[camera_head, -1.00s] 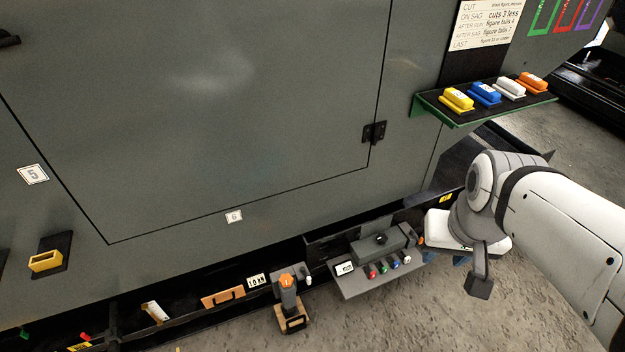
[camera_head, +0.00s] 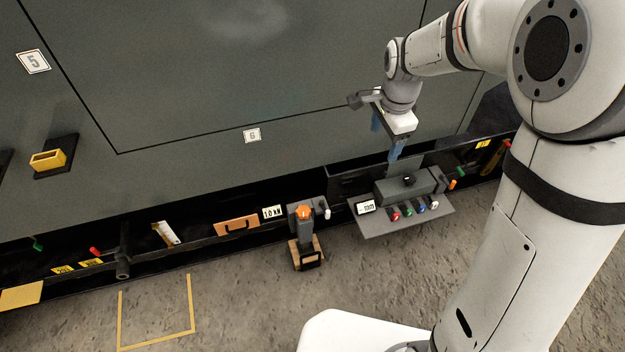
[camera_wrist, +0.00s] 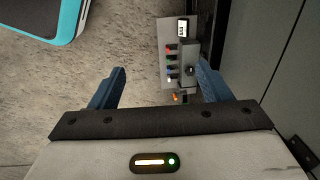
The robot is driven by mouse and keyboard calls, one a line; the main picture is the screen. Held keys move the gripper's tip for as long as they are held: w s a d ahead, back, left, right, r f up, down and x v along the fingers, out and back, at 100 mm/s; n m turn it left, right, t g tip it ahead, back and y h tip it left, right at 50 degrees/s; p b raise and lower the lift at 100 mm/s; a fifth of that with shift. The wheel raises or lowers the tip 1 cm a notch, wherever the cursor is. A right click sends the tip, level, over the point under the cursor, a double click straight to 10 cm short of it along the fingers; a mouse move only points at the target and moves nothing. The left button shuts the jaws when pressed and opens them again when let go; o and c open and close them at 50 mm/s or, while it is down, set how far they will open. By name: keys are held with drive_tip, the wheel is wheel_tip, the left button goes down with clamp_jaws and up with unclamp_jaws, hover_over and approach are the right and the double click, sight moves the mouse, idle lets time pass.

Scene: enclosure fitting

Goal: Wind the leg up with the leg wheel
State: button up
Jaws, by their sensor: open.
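My gripper (camera_head: 387,138) is open and empty, its blue fingers pointing down above the back of a grey control console (camera_head: 390,226). In the wrist view, the console (camera_wrist: 168,60) lies between and beyond the fingers, nearer the right one. A dark round knob (camera_head: 409,180) stands on the console's grey box; it also shows in the wrist view (camera_wrist: 189,70). Left of the console stands a grey leg-like post (camera_head: 306,242) with an orange top (camera_head: 303,212), on a wooden block. I cannot tell for sure which part is the leg wheel.
The large dark enclosure wall (camera_head: 280,80) rises behind the console. Several coloured buttons (camera_head: 409,212) line the console's front. A white-tipped lever (camera_head: 326,213) is beside the post. A wooden drawer-like front (camera_head: 237,227) is farther left. The concrete floor (camera_head: 240,310) in front is open.

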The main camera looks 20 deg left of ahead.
drive_tip(key=w+a+f+m+b, duration=0.3)
drive_tip(key=a+f, duration=0.2)
drive_tip(key=f, duration=0.4)
drive_tip(key=w+a+f+m+b, duration=0.25)
drive_tip(key=a+f, duration=0.25)
drive_tip(key=f, duration=0.4)
drive_tip(key=m+g+b, duration=0.1)
drive_tip(key=m+b, duration=0.5)
drive_tip(key=b, duration=0.1)
hover_over(303, 211)
wheel_tip(303, 211, down, 21)
drive_tip(key=shift+w+d, duration=0.1)
drive_tip(key=shift+f+m, duration=0.25)
drive_tip(key=shift+f, duration=0.25)
wheel_tip(303, 211, down, 7)
drive_tip(key=shift+r+b, duration=0.1)
drive_tip(key=shift+b, duration=0.9)
